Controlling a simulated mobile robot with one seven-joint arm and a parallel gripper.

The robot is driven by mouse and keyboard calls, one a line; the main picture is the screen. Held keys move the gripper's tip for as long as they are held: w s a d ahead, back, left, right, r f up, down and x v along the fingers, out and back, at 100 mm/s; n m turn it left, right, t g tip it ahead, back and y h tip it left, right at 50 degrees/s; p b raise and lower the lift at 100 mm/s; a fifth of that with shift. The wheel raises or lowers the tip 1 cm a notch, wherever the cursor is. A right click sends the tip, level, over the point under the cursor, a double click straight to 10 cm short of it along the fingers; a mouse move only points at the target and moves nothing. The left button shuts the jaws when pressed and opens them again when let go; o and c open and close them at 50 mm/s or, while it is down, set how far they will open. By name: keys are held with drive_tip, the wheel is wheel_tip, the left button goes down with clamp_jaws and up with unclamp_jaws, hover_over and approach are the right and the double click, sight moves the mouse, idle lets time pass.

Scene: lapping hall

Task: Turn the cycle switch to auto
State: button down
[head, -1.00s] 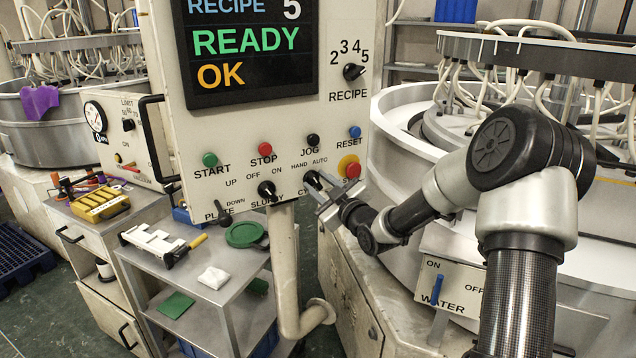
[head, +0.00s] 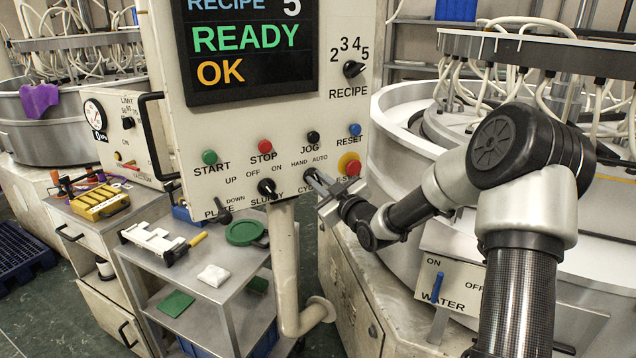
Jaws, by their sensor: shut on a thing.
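The control panel (head: 240,130) stands in the middle of the head view, with a screen (head: 250,45) reading RECIPE 5, READY and OK. The cycle switch (head: 311,174) is a black knob at the panel's lower right, below the HAND and AUTO labels. My gripper (head: 314,178) reaches it from the right and is shut on it. The fingers cover most of the knob and part of the CYCLE label, so I cannot tell which way it points.
The red emergency stop (head: 352,168) on its yellow ring sits just right of my gripper. The slurry switch (head: 267,188) is close on the left. The jog button (head: 313,137) is above. A bent pipe (head: 288,270) runs below the panel.

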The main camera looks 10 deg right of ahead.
drive_tip(key=m, duration=0.4)
drive_tip(key=m+b, duration=0.1)
drive_tip(key=m, duration=0.1)
drive_tip(key=shift+d, duration=0.25)
drive_tip(key=m, duration=0.4)
drive_tip(key=shift+w+d+m, duration=0.1)
drive_tip(key=shift+m, duration=0.3)
drive_tip(key=shift+f, duration=0.1)
drive_tip(key=c, duration=1.8)
unclamp_jaws()
drive_tip(key=shift+o, duration=0.2)
drive_tip(key=v, duration=1.7)
drive_tip(key=shift+s, duration=0.25)
drive_tip(key=shift+d, duration=0.1)
